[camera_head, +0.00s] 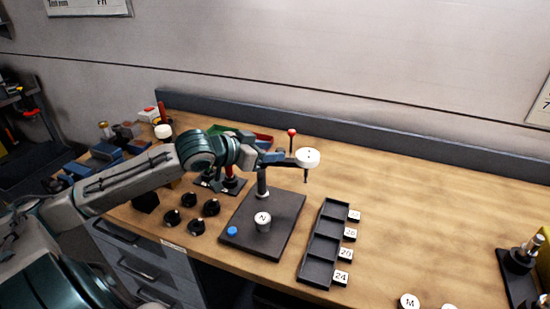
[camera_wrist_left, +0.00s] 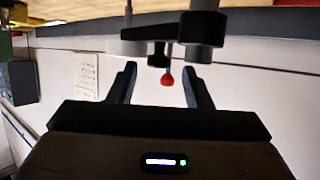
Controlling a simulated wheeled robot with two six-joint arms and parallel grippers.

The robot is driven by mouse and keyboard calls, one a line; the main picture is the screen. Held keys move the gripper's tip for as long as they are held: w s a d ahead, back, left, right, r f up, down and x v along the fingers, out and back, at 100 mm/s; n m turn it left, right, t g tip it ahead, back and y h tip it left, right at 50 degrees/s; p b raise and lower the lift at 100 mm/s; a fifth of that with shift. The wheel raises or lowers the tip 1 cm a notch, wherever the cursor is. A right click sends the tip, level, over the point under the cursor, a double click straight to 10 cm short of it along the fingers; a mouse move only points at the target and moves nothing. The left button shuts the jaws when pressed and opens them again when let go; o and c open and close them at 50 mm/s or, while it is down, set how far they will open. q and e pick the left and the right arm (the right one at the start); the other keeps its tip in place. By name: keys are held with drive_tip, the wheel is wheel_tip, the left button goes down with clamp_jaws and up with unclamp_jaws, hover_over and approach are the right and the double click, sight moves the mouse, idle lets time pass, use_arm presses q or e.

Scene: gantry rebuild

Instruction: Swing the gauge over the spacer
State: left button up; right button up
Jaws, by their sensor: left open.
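The gauge (camera_head: 307,158) has a round white face and a thin stem pointing down. It sits at the end of a dark arm on an upright post (camera_head: 262,182), to the right of the dark base plate (camera_head: 283,236). The spacer, a short cylinder marked N (camera_head: 263,218), stands on the plate, not under the gauge. A red knob (camera_head: 291,132) rises on a thin rod near the gauge. My left gripper (camera_head: 274,157) is open beside the post top. In the left wrist view the knob (camera_wrist_left: 167,80) appears between the spread fingers (camera_wrist_left: 160,85), touching neither. My right gripper is not in view.
A dark compartment tray (camera_head: 319,262) with numbered white tags lies right of the plate. Several black knobs (camera_head: 197,226) and a blue button (camera_head: 232,231) are to the left. A dark stand (camera_head: 520,262) is at far right.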

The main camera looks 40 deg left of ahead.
use_arm(q)
drive_tip(key=shift+p+x, duration=0.3)
drive_tip(key=shift+x, duration=0.85)
drive_tip(key=shift+r, duration=0.1)
drive_tip(key=shift+c, duration=0.3)
drive_tip(key=shift+d, duration=0.1)
clamp_jaws()
